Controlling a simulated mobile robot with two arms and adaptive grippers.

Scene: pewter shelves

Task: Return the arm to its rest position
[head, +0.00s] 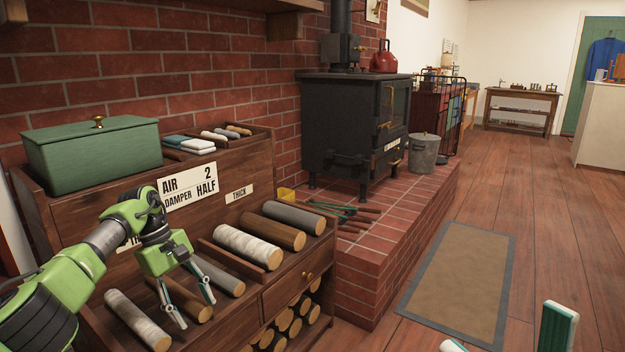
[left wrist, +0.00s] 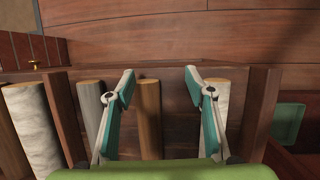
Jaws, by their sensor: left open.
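My left gripper (head: 195,309) hangs over the lower log tray of the wooden shelf, with its green wrist above it. Its two fingers are spread wide and nothing is held between them. In the left wrist view the open left gripper (left wrist: 159,78) has a thin brown log (left wrist: 149,112) showing between its fingers. I cannot tell whether a fingertip touches a log. My left arm (head: 60,285) reaches in from the left edge, bent at the wrist. Two teal and white fingertips of my right gripper (head: 505,335) show apart at the bottom right; the rest is out of frame.
A pale birch log (head: 137,320) lies left of the gripper, a grey log (head: 220,274) right of it. A green lidded box (head: 95,155) and label cards stand above. The brick hearth (head: 365,262) adjoins the shelf. Floor around the mat (head: 460,280) is clear.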

